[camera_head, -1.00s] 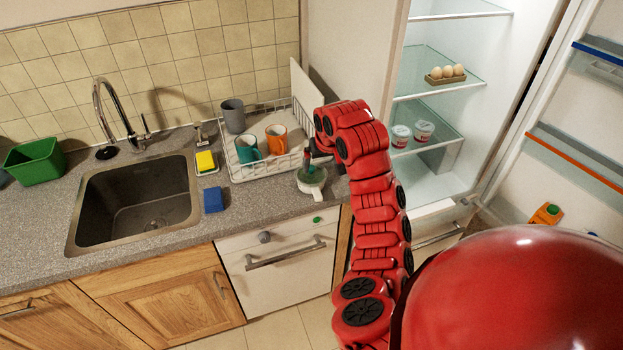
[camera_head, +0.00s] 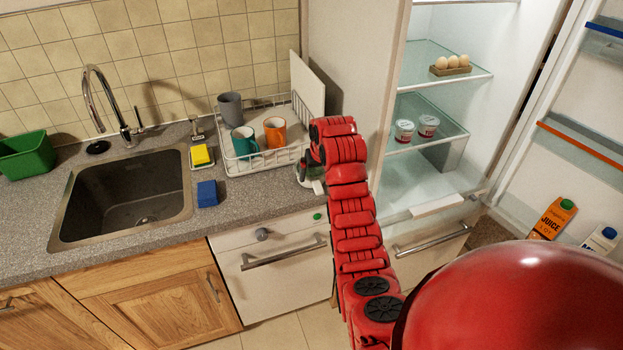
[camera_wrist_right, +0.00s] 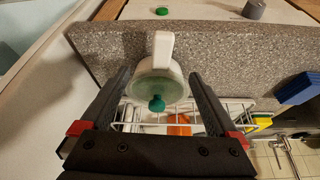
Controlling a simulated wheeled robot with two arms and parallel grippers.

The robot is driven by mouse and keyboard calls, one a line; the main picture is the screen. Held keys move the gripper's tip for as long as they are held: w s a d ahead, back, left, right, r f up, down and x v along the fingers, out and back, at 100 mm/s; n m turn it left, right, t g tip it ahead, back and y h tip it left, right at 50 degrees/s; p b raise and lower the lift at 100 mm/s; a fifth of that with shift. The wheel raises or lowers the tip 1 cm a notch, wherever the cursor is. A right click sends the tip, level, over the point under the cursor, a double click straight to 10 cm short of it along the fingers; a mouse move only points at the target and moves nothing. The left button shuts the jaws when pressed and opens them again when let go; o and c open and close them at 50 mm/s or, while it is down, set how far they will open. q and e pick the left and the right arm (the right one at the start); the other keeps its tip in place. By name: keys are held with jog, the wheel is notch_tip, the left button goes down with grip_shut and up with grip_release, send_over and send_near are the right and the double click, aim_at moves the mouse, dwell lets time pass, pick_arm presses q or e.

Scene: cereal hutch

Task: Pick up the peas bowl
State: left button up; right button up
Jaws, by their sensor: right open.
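The peas bowl (camera_wrist_right: 150,88) is a small white pot with a green, see-through lid, a teal knob and a white handle (camera_wrist_right: 163,48). It stands on the counter in front of the dish rack. In the head view my right arm hides most of it; its white handle (camera_head: 318,187) shows below the wrist. My right gripper (camera_wrist_right: 160,76) is open, with one finger on each side of the bowl in the wrist view. I cannot tell whether a finger touches it. My left gripper is not in view.
The wire dish rack (camera_head: 232,170) holds a grey cup, a teal mug and an orange mug. A blue sponge (camera_head: 207,194) lies beside the sink (camera_head: 130,215). The open fridge (camera_head: 420,180) stands to the right of my arm, with yogurt cups and eggs on its shelves.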

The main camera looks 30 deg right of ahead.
aim_at(316, 180)
jog(key=p+x, duration=0.2)
jog(key=x, duration=0.2)
jog(key=shift+p, duration=0.4)
jog(key=shift+w+d+f, duration=0.1)
jog(key=shift+w+f, duration=0.1)
jog(key=shift+f, duration=0.3)
grip_shut()
